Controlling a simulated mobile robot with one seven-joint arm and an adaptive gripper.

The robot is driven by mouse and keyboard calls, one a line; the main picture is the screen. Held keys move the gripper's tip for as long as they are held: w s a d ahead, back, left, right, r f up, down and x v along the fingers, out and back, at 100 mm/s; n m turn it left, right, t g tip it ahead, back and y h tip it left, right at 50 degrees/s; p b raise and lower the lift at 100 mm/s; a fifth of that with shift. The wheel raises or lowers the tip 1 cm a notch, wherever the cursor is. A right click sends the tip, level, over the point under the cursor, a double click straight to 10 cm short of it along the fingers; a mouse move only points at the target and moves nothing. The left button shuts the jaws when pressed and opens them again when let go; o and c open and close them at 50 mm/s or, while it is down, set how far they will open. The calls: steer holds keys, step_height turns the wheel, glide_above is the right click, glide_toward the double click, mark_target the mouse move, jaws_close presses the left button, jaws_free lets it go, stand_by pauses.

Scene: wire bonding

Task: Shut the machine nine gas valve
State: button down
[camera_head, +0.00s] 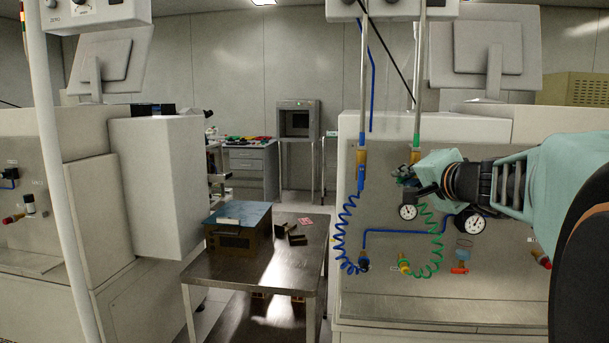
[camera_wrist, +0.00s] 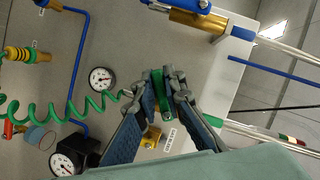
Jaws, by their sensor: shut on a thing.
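My gripper (camera_head: 406,172) reaches in from the right at the front panel of the right machine. In the wrist view my gripper (camera_wrist: 160,84) has its fingers closed on a green valve handle (camera_wrist: 158,90). The handle looks roughly crosswise to its pipe. The brass valve body (camera_wrist: 151,136) shows beside the fingers, with a white label (camera_wrist: 170,140) too small to read. In the head view my gripper hides most of this valve; its pipe (camera_head: 417,115) comes down from above.
Left of it is a blue-handled valve (camera_head: 361,172) with its handle along the pipe. Two gauges (camera_head: 408,212) (camera_head: 475,223), a green coiled hose (camera_head: 436,250) and a blue coiled hose (camera_head: 345,235) are close by. A metal table (camera_head: 222,268) with a box stands to the left.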

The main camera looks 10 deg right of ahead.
steer(key=shift+f+b, duration=0.1)
steer(key=shift+b, duration=0.55)
steer(key=b, duration=0.1)
steer(key=m+b, duration=0.1)
steer(key=b, duration=0.1)
steer(key=shift+a+m+t+y, duration=0.2)
steer(key=shift+m+t+y, duration=0.1)
steer(key=shift+t, duration=0.1)
steer(key=m+b, duration=0.1)
steer(key=b, duration=0.2)
steer(key=shift+r+m+t, duration=0.4)
steer(key=shift+r+m+t+b, duration=0.5)
steer(key=shift+m+b, duration=0.5)
steer(key=shift+b, duration=0.5)
steer(key=shift+r, duration=0.1)
steer(key=c, duration=2)
jaws_free()
steer(key=shift+w, duration=0.1)
